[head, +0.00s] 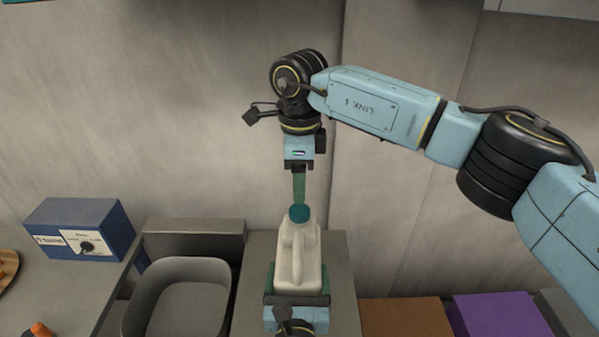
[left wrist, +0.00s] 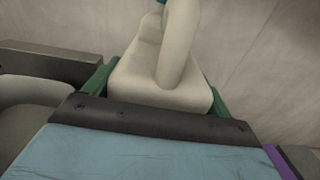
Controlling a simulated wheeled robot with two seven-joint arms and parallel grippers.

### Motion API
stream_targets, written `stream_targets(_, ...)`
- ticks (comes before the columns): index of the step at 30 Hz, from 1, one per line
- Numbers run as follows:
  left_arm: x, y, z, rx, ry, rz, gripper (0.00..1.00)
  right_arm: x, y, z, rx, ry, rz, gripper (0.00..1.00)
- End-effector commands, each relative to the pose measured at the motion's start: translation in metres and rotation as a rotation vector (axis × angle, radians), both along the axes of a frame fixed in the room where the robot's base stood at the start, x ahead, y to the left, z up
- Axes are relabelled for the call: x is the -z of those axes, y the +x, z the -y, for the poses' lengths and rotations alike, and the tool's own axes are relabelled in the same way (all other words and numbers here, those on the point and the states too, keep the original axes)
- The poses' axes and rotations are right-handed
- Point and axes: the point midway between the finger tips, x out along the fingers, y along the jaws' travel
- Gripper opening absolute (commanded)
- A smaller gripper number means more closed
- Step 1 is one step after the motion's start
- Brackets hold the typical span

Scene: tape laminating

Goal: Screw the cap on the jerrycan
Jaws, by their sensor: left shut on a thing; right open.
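The cream jerrycan (head: 297,255) stands upright on a grey surface in the middle of the head view. A teal cap (head: 299,213) sits at its top; I cannot tell how tightly it is seated. My left gripper (head: 296,280) comes from the near side and is shut around the lower body of the jerrycan. The left wrist view shows its green fingers on both sides of the jerrycan (left wrist: 160,85). My right gripper (head: 299,188) points straight down just above the cap and is open. Its fingers line up in the head view, so the gap between them is hidden.
A grey bin (head: 150,300) stands to the left of the jerrycan. A blue box with a dial (head: 80,230) is farther left. A brown box (head: 405,318) and a purple box (head: 497,315) lie to the right. A wall rises close behind.

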Motion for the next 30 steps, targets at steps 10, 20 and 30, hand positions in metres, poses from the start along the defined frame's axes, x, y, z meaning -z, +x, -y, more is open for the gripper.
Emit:
stream_targets(10, 0.0009, -0.0003, -0.0001, 0.0, 0.001, -0.002, 0.2, -0.0048, -0.0001, -0.0001, -0.661, 0.0, 0.0, 0.59)
stream_targets(20, 0.0008, -0.0003, -0.0001, 0.0, 0.001, -0.002, 0.2, -0.0078, -0.0001, -0.0002, -1.117, 0.0, 0.0, 0.59)
stream_targets(30, 0.0008, -0.0003, -0.0001, 0.0, 0.001, -0.002, 0.2, -0.0083, -0.0001, -0.0002, -1.203, 0.0, 0.0, 0.59)
